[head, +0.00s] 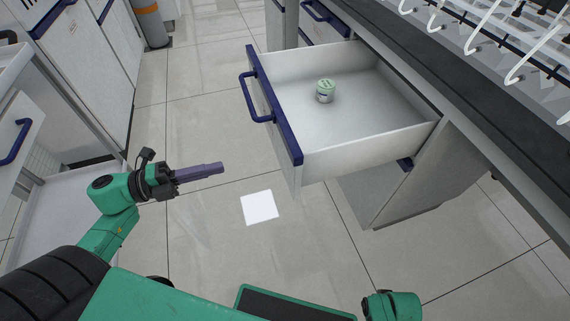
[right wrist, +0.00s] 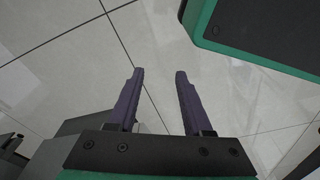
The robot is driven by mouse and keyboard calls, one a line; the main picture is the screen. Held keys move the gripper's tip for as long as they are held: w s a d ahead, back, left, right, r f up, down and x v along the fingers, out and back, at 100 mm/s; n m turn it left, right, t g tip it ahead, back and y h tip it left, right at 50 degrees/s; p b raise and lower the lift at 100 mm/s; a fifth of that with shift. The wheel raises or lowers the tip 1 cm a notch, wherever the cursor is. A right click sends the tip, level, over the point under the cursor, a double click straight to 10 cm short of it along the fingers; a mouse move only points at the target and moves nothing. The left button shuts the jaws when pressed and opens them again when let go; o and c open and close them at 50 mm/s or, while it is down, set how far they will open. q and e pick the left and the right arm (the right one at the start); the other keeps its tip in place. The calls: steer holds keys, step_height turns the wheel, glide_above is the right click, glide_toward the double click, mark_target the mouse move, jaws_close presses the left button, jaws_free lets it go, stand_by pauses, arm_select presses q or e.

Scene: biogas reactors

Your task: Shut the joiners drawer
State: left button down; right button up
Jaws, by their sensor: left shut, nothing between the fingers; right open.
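The joiners drawer (head: 345,150) is pulled well out from under the bench in the head view. It has pale walls, a blue-edged front and a blue handle (head: 258,97). A small jar with a green lid (head: 326,91) stands upright inside it. My left gripper (head: 221,168) is shut and empty, left of the drawer front and apart from it, pointing right. My right gripper (right wrist: 158,72) is open and empty in the right wrist view, over the tiled floor. In the head view only a green part of my right arm shows at the bottom, and its fingers are hidden.
The dark bench top (head: 420,65) runs along the right with white wire racks (head: 470,40) on it. Cabinets (head: 85,60) with blue handles stand at the left. A grey and orange cylinder (head: 150,22) stands at the back. The tiled floor before the drawer is clear, with a white square (head: 259,207) on it.

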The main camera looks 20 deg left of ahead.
mark_target(283, 150)
arm_select(q)
steer(key=x, duration=1.2)
steer(key=shift+w+d+r+b, duration=0.15)
steer(key=shift+w+d+b, duration=0.05)
steer(key=shift+w+b, duration=0.1)
steer(key=shift+w+d, duration=0.15)
steer(key=shift+d, duration=0.15)
arm_select(e)
steer(key=shift+w+a+r, duration=0.2)
steer(key=shift+w+r, duration=0.1)
steer(key=shift+r, duration=0.2)
steer(key=shift+w+a+r, duration=0.2)
steer(key=shift+w+r, duration=0.1)
steer(key=shift+r, duration=0.2)
